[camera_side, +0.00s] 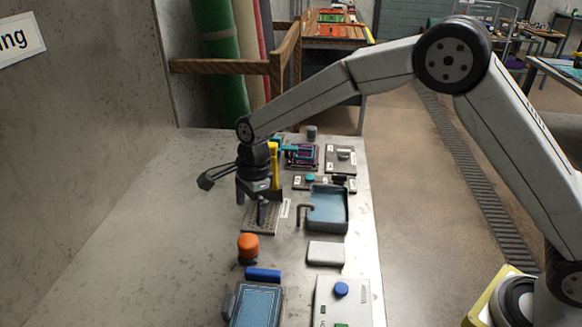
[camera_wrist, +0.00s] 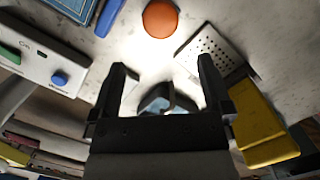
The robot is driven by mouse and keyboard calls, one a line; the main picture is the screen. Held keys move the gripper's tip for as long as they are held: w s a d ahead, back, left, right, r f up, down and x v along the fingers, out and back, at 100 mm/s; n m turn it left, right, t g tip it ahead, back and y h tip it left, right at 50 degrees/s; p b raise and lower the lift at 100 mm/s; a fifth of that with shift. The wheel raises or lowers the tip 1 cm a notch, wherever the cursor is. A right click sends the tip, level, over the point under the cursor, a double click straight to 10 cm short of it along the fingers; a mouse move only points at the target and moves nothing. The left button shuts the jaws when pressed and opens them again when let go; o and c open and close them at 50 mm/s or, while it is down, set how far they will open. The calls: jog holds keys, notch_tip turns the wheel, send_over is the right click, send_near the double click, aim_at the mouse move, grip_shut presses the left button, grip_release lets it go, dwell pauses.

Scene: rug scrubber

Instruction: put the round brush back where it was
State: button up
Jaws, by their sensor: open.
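An orange round-topped piece with a dark base (camera_side: 248,247), which looks like the round brush, stands upright on the grey table. Its orange top also shows at the upper edge of the wrist view (camera_wrist: 160,18). My gripper (camera_side: 252,207) is open above a perforated plate (camera_side: 262,220), farther back than the orange piece and apart from it. In the wrist view my gripper (camera_wrist: 162,68) has nothing between its fingers. The perforated plate (camera_wrist: 209,52) shows right of the fingers there.
A yellow piece (camera_side: 274,165) stands close behind my gripper. A water tub (camera_side: 346,218) with a dark hooked pipe is to the right. A white block (camera_side: 325,253), a blue bar (camera_side: 263,274) and a box with a blue knob (camera_side: 341,289) lie nearer. The table's left side is clear.

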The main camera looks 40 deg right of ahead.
jog(key=s+d+r+n+t+h, duration=0.1)
jog(key=s+d+n+t, duration=0.1)
jog(key=s+d+n, duration=1.6)
jog(key=shift+s+d+r+t+h, duration=0.35)
jog(key=shift+s+d, duration=0.45)
jog(key=shift+s, duration=1)
